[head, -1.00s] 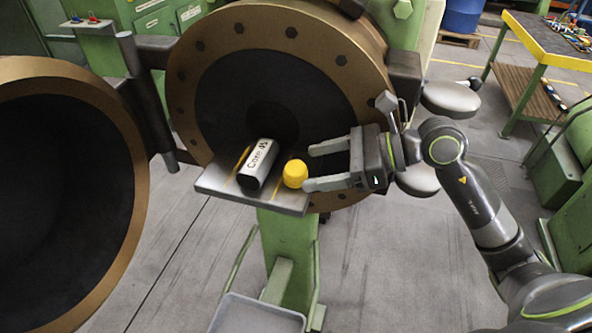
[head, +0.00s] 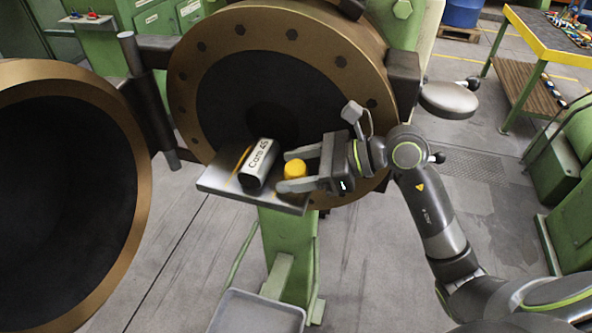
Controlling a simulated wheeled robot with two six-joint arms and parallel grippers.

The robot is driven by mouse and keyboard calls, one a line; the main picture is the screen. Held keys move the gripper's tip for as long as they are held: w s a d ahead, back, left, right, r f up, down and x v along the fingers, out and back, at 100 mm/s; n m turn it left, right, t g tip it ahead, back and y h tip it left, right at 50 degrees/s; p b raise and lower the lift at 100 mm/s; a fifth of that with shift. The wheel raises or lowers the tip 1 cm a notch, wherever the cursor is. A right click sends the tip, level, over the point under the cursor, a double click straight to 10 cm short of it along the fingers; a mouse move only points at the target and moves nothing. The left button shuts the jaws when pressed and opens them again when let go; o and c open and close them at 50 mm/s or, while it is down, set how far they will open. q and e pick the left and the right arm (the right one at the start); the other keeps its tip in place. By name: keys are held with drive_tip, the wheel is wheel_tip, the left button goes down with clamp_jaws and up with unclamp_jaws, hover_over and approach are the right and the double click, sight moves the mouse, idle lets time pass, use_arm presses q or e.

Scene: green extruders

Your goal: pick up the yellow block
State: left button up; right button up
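The yellow block (head: 295,169) is a short, rounded cylinder standing on a small grey shelf (head: 222,183) in front of the big round flange. My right gripper (head: 284,171) comes in from the right with its two fingers apart, one behind the block and one in front of it. The block sits between the fingers, and I cannot see firm contact on both sides. The near finger hides a little of the block's lower part. My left gripper is not in the head view.
The bronze-rimmed flange (head: 290,40) rises behind the shelf. A grey tray (head: 256,312) is below. A large open round door (head: 60,200) fills the left.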

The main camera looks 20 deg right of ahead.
drive_tip(key=c, duration=0.8)
drive_tip(key=shift+r, duration=0.1)
